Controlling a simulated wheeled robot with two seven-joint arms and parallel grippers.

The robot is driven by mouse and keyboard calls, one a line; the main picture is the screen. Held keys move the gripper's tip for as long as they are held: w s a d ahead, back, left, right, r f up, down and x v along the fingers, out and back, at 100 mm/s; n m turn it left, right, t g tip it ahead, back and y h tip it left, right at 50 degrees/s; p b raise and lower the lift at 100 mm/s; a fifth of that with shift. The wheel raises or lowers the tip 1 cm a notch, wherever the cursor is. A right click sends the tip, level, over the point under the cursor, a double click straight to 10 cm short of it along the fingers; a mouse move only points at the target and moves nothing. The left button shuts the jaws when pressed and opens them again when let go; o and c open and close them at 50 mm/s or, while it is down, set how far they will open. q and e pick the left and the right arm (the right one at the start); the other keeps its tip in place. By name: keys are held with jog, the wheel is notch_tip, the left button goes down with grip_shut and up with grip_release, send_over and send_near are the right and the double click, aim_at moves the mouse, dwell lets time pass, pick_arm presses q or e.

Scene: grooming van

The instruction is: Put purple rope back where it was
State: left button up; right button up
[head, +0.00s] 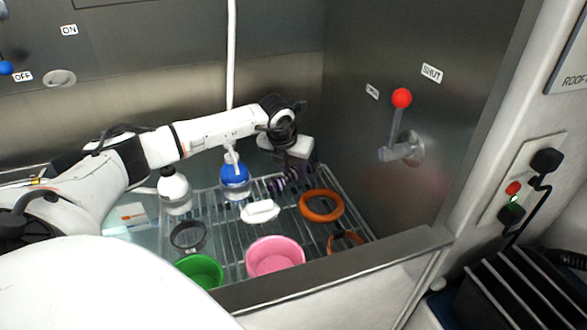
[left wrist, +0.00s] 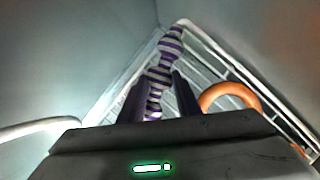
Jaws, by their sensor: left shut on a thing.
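The purple rope (left wrist: 160,75), a knotted toy with purple and pale stripes, stands out between the fingers in the left wrist view. In the head view the purple rope (head: 290,178) shows low and dark at the back right of the wire rack. My left gripper (left wrist: 160,98) is shut on the rope, reaching down over the rack's back right corner. In the head view my left gripper (head: 288,165) partly hides the rope. I cannot tell whether the rope touches the rack. My right gripper is not in view.
On the wire rack (head: 225,235) are an orange ring (head: 321,206), a white soap-like piece (head: 260,212), a pink bowl (head: 275,257), a green bowl (head: 200,270), a dark collar (head: 188,237) and bottles (head: 235,180). A red-knobbed lever (head: 402,100) juts from the right wall.

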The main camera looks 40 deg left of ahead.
pick_arm(q)
jog(key=shift+r, duration=0.1)
jog(key=shift+f, duration=0.2)
jog(key=o, duration=1.1)
jog(key=shift+r, duration=0.1)
jog(key=shift+r, duration=0.25)
jog(key=b+v, duration=0.1)
jog(key=v, duration=1)
jog(key=shift+s+r, duration=0.25)
jog(key=shift+r, duration=0.05)
jog(key=shift+d, duration=0.1)
